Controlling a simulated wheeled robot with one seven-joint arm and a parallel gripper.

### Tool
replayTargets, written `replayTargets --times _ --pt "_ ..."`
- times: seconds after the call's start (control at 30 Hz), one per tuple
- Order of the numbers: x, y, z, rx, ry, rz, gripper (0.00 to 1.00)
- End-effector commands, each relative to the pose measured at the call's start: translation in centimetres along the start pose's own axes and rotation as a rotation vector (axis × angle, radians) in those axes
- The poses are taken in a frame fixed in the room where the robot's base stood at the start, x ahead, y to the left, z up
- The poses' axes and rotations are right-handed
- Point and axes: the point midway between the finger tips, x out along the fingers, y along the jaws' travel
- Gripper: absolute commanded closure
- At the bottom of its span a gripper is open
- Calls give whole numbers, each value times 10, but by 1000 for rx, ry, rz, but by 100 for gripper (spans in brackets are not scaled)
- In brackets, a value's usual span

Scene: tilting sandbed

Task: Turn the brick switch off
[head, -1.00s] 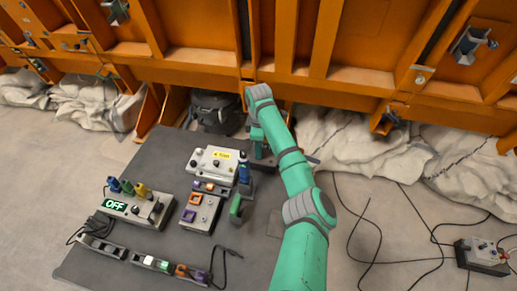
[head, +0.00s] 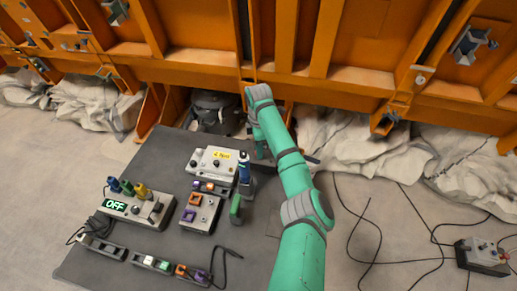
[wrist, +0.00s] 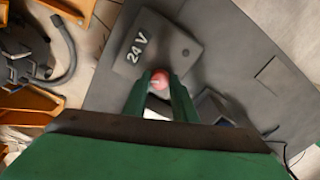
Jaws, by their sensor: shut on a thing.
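In the wrist view, a dark grey brick (wrist: 190,72) marked "24 V" lies on the grey table top, in front of my fingers. A round red knob (wrist: 159,79) sits between the two green fingers of my gripper (wrist: 160,86), which are shut on it. The brick partly hides below and behind the fingers, and I cannot tell which way the switch is set. In the head view my arm reaches to the table's far right part and hides most of the brick and the knob.
A dark bucket-like vacuum (head: 215,112) stands behind. Orange panels rise at the back.

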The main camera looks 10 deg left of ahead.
Motion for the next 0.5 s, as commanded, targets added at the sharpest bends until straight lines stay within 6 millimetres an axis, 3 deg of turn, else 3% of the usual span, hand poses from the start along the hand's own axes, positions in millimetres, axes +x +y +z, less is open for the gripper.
replayTargets --times 0.03,0.07,0.1,0.5 --pt "-1 1 -2 -3 1 3 98" --pt "-1 1 -2 -3 1 3 68" --pt "-1 1 -2 -3 1 3 59" --pt "-6 1 -1 -1 0 2 57"
